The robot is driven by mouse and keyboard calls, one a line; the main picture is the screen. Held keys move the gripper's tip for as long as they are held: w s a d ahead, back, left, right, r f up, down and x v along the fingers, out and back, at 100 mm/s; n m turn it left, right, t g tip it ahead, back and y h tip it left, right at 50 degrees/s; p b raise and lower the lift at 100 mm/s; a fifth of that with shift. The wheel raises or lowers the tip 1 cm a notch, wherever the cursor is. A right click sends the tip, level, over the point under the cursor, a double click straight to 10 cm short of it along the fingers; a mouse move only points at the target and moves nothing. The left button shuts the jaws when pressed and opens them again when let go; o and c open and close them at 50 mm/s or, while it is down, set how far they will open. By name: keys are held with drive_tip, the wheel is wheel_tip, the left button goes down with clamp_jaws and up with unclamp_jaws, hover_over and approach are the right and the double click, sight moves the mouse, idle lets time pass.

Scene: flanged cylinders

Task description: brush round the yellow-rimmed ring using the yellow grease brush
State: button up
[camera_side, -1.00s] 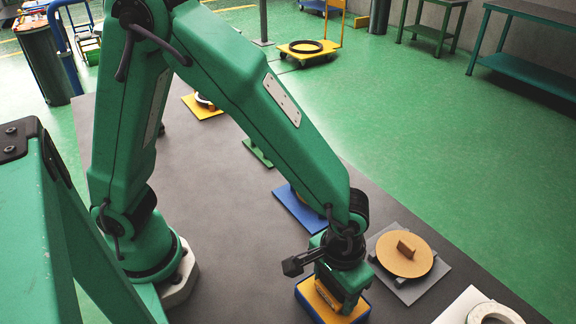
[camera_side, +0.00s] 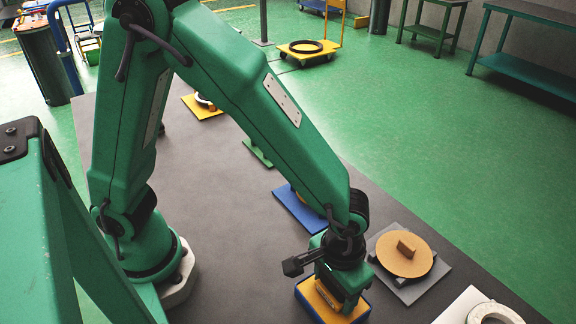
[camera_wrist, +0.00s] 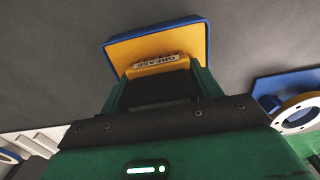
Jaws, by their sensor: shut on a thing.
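My gripper (camera_side: 338,292) is at the near end of the bench, pointing down, shut on the yellow grease brush (camera_side: 326,294). In the wrist view the brush shows as a yellow block lettered GREASE (camera_wrist: 158,64) between the fingers. It is at a blue-edged tray (camera_side: 306,306) with a yellow inside, also seen in the wrist view (camera_wrist: 200,42). I cannot tell whether the brush touches the tray. A yellow plate (camera_side: 194,109) with a pale ring (camera_side: 203,101) lies at the far end; its rim colour is too small to tell.
A grey plate (camera_side: 440,271) with a tan disc (camera_side: 403,258) on it lies right of my gripper. A white plate with a pale ring (camera_side: 492,315) is at the front right. A blue plate (camera_side: 300,208) lies behind the gripper, and a green piece (camera_side: 258,152) lies further back.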

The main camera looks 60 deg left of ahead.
drive_tip(key=shift+r, duration=3.5)
drive_tip(key=shift+w, duration=0.1)
drive_tip(key=shift+w+a+r, duration=0.15)
drive_tip(key=shift+w+a, duration=0.25)
drive_tip(key=shift+w, duration=0.05)
drive_tip(key=w+a+r, duration=0.2)
drive_tip(key=w+a, duration=0.2)
drive_tip(key=a, duration=0.4)
drive_tip(key=w+a+r, duration=0.3)
drive_tip(key=w+a, duration=0.1)
drive_tip(key=a, duration=0.4)
drive_tip(key=w+a+r, duration=0.3)
drive_tip(key=w+a, duration=0.1)
drive_tip(key=a, duration=0.4)
drive_tip(key=shift+w+a, duration=0.15)
drive_tip(key=shift+w, duration=0.25)
drive_tip(key=shift+w+f, duration=0.1)
drive_tip(key=shift+f, duration=0.05)
drive_tip(key=w+d+f, duration=0.1)
drive_tip(key=w+f, duration=0.5)
drive_tip(key=w, duration=0.1)
drive_tip(key=shift+f, duration=0.15)
